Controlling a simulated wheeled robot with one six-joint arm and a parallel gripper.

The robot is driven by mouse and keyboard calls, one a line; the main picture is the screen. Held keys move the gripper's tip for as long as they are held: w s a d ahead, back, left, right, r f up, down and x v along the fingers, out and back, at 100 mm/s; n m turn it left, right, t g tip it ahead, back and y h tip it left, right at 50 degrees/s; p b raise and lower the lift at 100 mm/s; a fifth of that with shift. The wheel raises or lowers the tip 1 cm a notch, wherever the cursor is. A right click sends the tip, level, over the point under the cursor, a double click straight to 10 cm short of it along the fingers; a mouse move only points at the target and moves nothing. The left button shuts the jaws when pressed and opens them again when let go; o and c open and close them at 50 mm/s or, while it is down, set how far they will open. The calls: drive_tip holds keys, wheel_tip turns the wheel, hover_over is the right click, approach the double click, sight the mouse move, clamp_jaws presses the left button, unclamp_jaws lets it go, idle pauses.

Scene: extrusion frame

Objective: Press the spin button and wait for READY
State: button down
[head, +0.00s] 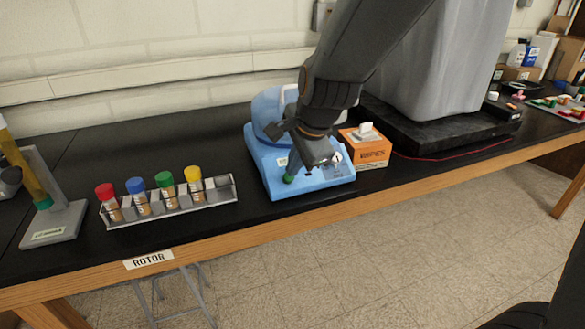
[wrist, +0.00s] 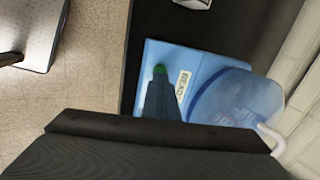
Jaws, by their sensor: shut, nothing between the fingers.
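The blue centrifuge (head: 262,165) stands on the black bench, its rounded lid (wrist: 222,98) down. A green button (head: 288,179) is on the front left of its base; it also shows in the wrist view (wrist: 160,69). My gripper (head: 292,168) is shut and empty, pointing down over the base. In the wrist view my fingertips (wrist: 160,80) overlap the near side of the green button; I cannot tell whether they touch it or are just above. A small white label (wrist: 183,83) beside the button carries dark lettering, partly legible as "READ". My arm hides part of the centrifuge.
A clear rack (head: 168,212) with several coloured-cap tubes stands to the left. Bare bench lies between rack and centrifuge.

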sight(291, 179)
drive_tip(key=shift+x, duration=0.8)
drive_tip(key=shift+x, duration=0.85)
drive_tip(key=shift+w, duration=0.1)
drive_tip(key=p+v, duration=0.3)
drive_tip(key=v, duration=1.1)
drive_tip(key=s+d+f+n+g+h, duration=0.2)
drive_tip(key=s+d+f+n+g, duration=0.1)
drive_tip(key=s+d+f+n, duration=0.7)
wheel_tip(291, 179, down, 3)
drive_tip(key=d+n, duration=0.2)
drive_tip(key=n, duration=0.1)
drive_tip(key=shift+s+d+f+n+g, duration=0.2)
drive_tip(key=shift+s+n+g, duration=0.2)
